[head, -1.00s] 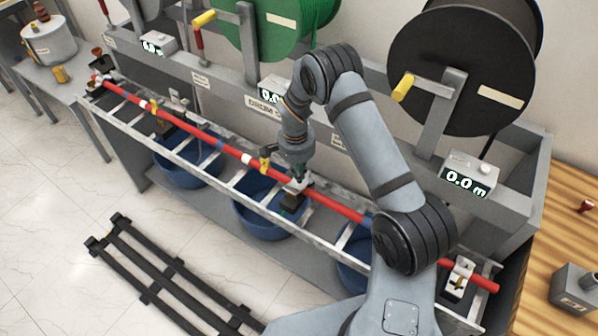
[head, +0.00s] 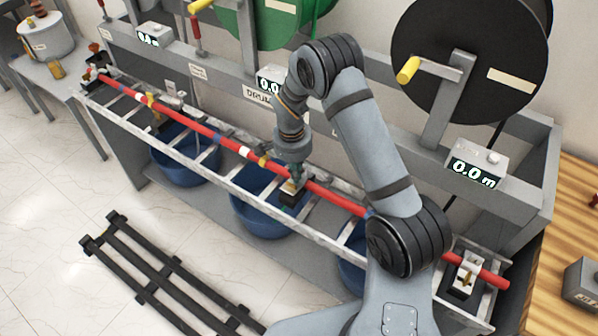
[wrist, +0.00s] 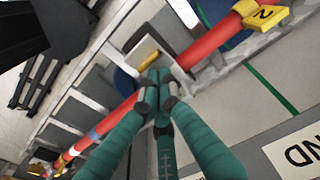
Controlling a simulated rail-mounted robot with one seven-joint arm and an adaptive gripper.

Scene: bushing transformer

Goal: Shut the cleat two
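Cleat two (head: 290,190) is a pale clamp with a dark block on the ladder-like rack, at the red cable (head: 220,141) in the middle. A yellow tag (head: 264,161) sits on the cable just left of it; in the wrist view that tag (wrist: 262,16) shows a 2. The wrist view shows the cleat's pale plate (wrist: 170,62) and a yellow part (wrist: 149,61) beside the cable. My gripper (wrist: 158,88) has its teal fingers drawn together, tips right at the cleat; contact is unclear. My gripper (head: 293,178) partly hides the cleat in the head view.
Another cleat (head: 466,276) is on the rack's right end. Blue tubs (head: 262,222) stand under the rack (head: 205,173). Cable drums (head: 470,60) and metre displays (head: 474,178) line the back. A dark frame (head: 165,272) lies on the floor.

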